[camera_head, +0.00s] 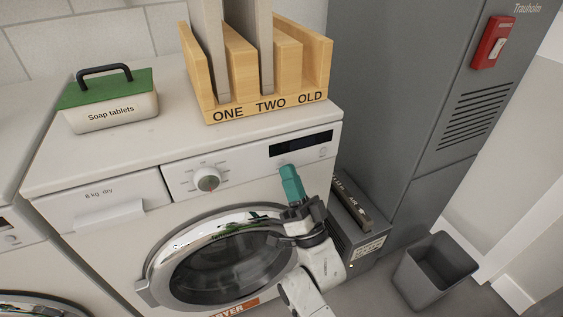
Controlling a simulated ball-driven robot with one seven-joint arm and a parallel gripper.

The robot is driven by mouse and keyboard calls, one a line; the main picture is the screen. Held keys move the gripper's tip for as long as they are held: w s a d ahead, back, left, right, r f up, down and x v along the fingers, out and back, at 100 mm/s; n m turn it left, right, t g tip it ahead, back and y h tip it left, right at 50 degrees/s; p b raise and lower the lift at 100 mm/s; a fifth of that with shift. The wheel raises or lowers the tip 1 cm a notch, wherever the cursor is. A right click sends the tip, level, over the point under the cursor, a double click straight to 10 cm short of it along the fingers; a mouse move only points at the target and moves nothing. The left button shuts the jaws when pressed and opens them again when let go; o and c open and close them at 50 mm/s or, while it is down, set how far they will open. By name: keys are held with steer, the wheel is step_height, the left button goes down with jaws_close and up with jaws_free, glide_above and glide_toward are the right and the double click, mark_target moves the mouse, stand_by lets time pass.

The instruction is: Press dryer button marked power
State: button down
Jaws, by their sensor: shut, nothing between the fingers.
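The dryer (240,160) stands in the middle of the head view, white, with a round chrome-rimmed door, a dial (207,180) and a dark display (301,143) on its front panel. Small marks sit below the display at the right; they are too small to read, and I cannot tell which is the power button. My gripper (288,170) is shut and empty, its teal fingertips pointing up just in front of the panel, below the left part of the display. I cannot tell whether the tips touch the panel.
On the dryer top are a soap tablets box (108,104) and a wooden rack (258,70) marked ONE, TWO, OLD. A grey cabinet (400,90) with a red switch (492,42) stands right. A grey bin (436,271) and a low dark box (352,225) are on the floor.

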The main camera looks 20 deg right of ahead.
steer(key=shift+s, duration=0.15)
steer(key=s+p, duration=0.1)
steer(key=s, duration=0.5)
stand_by(0.5)
stand_by(1.2)
